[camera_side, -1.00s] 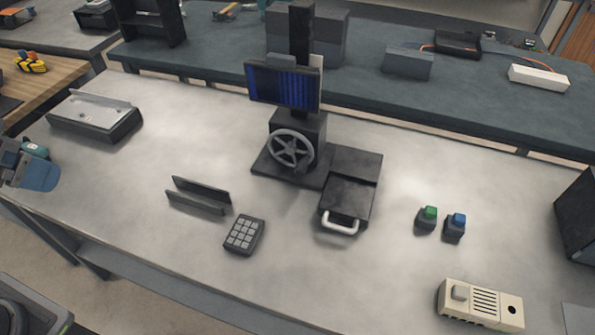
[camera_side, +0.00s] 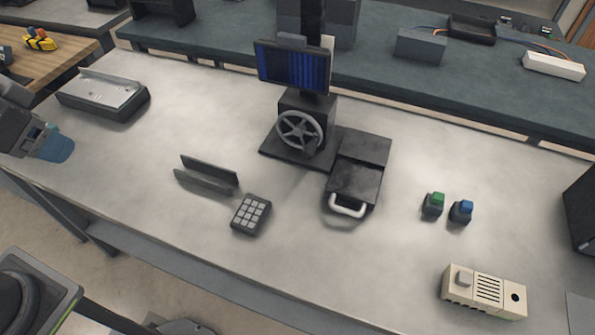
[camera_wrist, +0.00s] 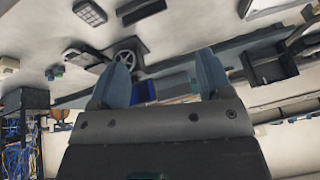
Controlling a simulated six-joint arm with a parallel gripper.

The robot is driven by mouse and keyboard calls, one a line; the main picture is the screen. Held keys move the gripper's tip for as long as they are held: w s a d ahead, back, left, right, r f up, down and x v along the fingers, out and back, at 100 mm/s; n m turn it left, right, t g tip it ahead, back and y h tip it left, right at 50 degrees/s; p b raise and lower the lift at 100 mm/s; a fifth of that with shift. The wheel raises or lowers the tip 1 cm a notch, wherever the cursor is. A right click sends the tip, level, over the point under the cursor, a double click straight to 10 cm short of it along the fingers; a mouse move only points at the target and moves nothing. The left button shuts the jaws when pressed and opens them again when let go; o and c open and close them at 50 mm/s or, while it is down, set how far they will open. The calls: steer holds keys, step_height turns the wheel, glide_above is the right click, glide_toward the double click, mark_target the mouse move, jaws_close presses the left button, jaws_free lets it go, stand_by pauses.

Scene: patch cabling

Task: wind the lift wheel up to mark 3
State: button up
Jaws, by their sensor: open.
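The grey spoked lift wheel (camera_side: 299,131) is on the front of a black block in the middle of the bench, below a blue-striped panel (camera_side: 292,66) on a dark column. Its handle and any marks are too small to read. My gripper (camera_side: 60,149) is at the far left edge of the side view, well away from the wheel. In the wrist view my gripper (camera_wrist: 162,68) shows two blue fingers spread apart with nothing between them. The wheel also shows there (camera_wrist: 126,58), upside down and far beyond the left finger.
A white-handled black box (camera_side: 357,180) adjoins the wheel's base. A keypad (camera_side: 251,214), a slotted dark holder (camera_side: 206,175), green (camera_side: 433,204) and blue (camera_side: 461,211) buttons and a beige box (camera_side: 484,291) stand in front and right. A metal-topped tray (camera_side: 103,95) lies left. Bare bench separates them.

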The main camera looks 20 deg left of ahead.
steer(key=w+d+f+m+y, duration=0.2)
steer(key=w+f+m+y, duration=0.2)
steer(key=w+m, duration=0.55)
steer(key=m+t+h, duration=0.5)
steer(key=m+t, duration=0.3)
steer(key=m, duration=1.7)
glide_toward(306, 154)
steer(key=shift+n, duration=0.25)
step_height(306, 154, down, 4)
steer(key=shift+d+f, duration=0.1)
steer(key=shift+f, duration=0.1)
steer(key=w, duration=1)
steer(key=shift+w, duration=0.2)
steer(key=shift+s, duration=0.15)
steer(key=shift+c, duration=0.7)
steer(key=c, duration=1.2)
